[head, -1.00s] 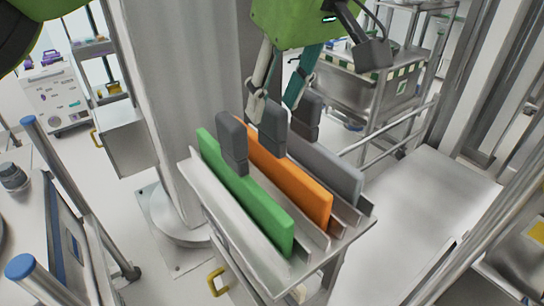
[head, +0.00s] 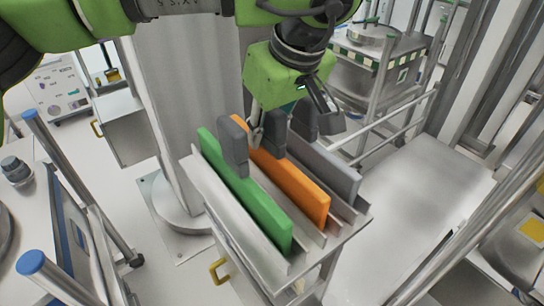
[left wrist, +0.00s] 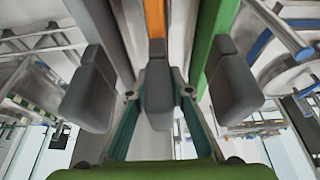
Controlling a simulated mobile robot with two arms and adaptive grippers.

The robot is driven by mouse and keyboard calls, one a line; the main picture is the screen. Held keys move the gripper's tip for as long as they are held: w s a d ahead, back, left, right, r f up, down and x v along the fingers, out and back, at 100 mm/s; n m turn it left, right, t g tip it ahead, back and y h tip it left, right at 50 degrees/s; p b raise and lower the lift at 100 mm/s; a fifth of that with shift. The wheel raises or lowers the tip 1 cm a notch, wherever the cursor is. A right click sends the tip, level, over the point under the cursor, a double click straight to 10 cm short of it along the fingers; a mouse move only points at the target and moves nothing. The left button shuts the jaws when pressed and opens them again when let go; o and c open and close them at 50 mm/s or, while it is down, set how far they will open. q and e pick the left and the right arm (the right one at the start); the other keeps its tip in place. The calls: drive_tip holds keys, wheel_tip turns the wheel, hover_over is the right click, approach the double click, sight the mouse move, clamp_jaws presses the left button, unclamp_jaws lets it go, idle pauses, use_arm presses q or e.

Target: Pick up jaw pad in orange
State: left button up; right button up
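The orange jaw pad (head: 290,180) stands upright in the middle slot of a metal rack, with a dark grey handle on its upper edge. Its orange face (left wrist: 154,18) shows at the top of the left wrist view, above its grey handle (left wrist: 158,95). My left gripper (head: 274,128) points down over this handle, which lies between its two fingers. In the left wrist view the fingers (left wrist: 158,88) are apart, with the handle between them and seemingly small gaps on both sides. Contact cannot be made out. My right gripper is not in view.
A green pad (head: 245,190) stands at left in the rack and a grey pad (head: 325,168) at right, both with grey handles close to my fingers. The metal rack (head: 225,195) stands beside a thick steel column (head: 190,100). A bare steel surface (head: 425,200) lies at right.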

use_arm(q)
clamp_jaws()
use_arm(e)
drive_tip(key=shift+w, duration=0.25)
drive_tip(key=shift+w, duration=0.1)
use_arm(q)
drive_tip(key=shift+w+r, duration=0.1)
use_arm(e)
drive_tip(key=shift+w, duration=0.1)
